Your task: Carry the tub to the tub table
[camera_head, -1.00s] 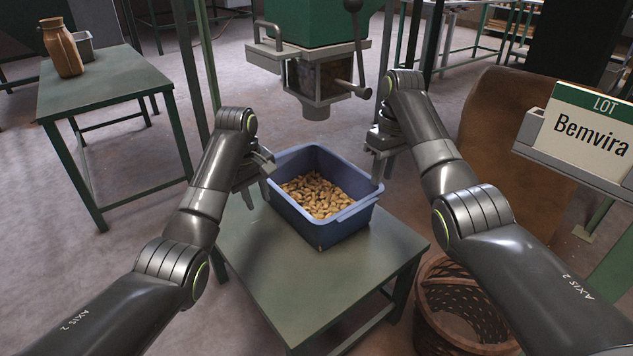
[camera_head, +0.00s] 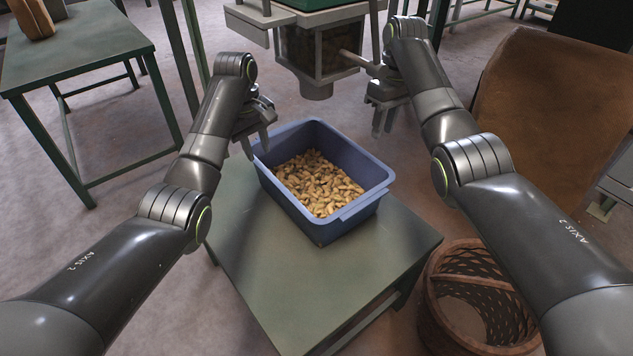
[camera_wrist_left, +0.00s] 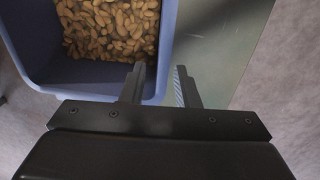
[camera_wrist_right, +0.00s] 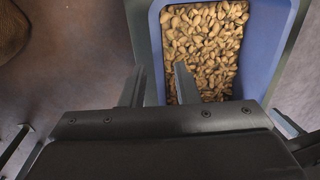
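The blue tub (camera_head: 318,226) is upright on a small green table (camera_head: 262,275) and holds brown nuts (camera_head: 318,184). It also shows in the left wrist view (camera_wrist_left: 92,75) and the right wrist view (camera_wrist_right: 262,50). My left gripper (camera_head: 257,150) is open at the tub's left rim. In the left wrist view its fingers (camera_wrist_left: 158,70) show on either side of the rim line. My right gripper (camera_head: 383,133) is open, at or above the far right rim. In the right wrist view its fingers (camera_wrist_right: 158,70) look spread across a tub wall. I cannot tell whether either touches the tub.
A hopper outlet (camera_head: 317,88) hangs behind the tub. A wicker basket (camera_head: 462,300) stands on the floor at right. A brown sack-like bulk (camera_head: 550,110) is behind it.

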